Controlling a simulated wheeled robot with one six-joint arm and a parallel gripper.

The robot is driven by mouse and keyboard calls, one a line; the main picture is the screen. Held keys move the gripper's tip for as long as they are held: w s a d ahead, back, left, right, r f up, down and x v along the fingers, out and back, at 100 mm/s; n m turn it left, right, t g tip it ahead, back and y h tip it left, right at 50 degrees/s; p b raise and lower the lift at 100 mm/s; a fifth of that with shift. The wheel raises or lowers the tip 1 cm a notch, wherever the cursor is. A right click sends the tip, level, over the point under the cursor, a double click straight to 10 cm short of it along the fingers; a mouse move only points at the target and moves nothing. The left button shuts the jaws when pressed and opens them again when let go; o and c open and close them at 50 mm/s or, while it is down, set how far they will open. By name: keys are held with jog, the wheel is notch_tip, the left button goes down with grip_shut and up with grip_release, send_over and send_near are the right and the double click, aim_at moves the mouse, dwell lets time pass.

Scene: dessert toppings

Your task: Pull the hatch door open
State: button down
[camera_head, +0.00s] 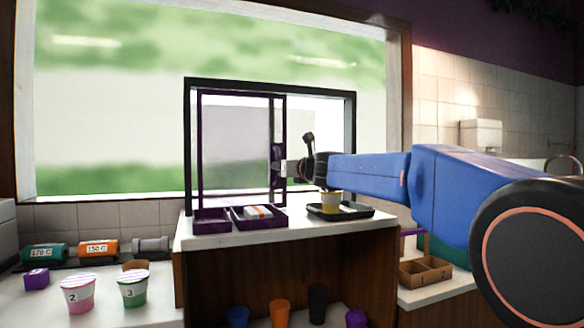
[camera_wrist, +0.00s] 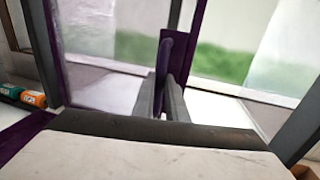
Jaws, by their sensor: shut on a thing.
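The hatch door (camera_head: 200,150) is a clear pane in a purple frame, set in the left part of a black hatch frame (camera_head: 352,130). Its purple handle (camera_head: 276,154) is on the door's right upright. My gripper (camera_head: 285,169) reaches in from the right at the handle. In the wrist view the handle (camera_wrist: 165,62) stands between the two grey fingers of my gripper (camera_wrist: 163,98), which are shut on it. The fingers hide part of the handle. The right part of the hatch shows bright background; I cannot tell whether a pane is there.
On the counter (camera_head: 190,243) below the hatch are purple trays (camera_head: 212,228) and a black tray (camera_head: 362,212) with a yellow-and-white cup (camera_head: 331,203), close under my arm. Two lidded cups (camera_head: 78,297) stand at lower left. Several coloured cups (camera_head: 279,312) sit below.

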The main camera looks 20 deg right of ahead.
jog(key=shift+a, duration=0.35)
jog(key=c, duration=1.8)
grip_release()
jog(key=shift+o, duration=0.2)
jog(key=v, duration=1.7)
jog(key=shift+s, duration=0.15)
jog(key=shift+d, duration=0.1)
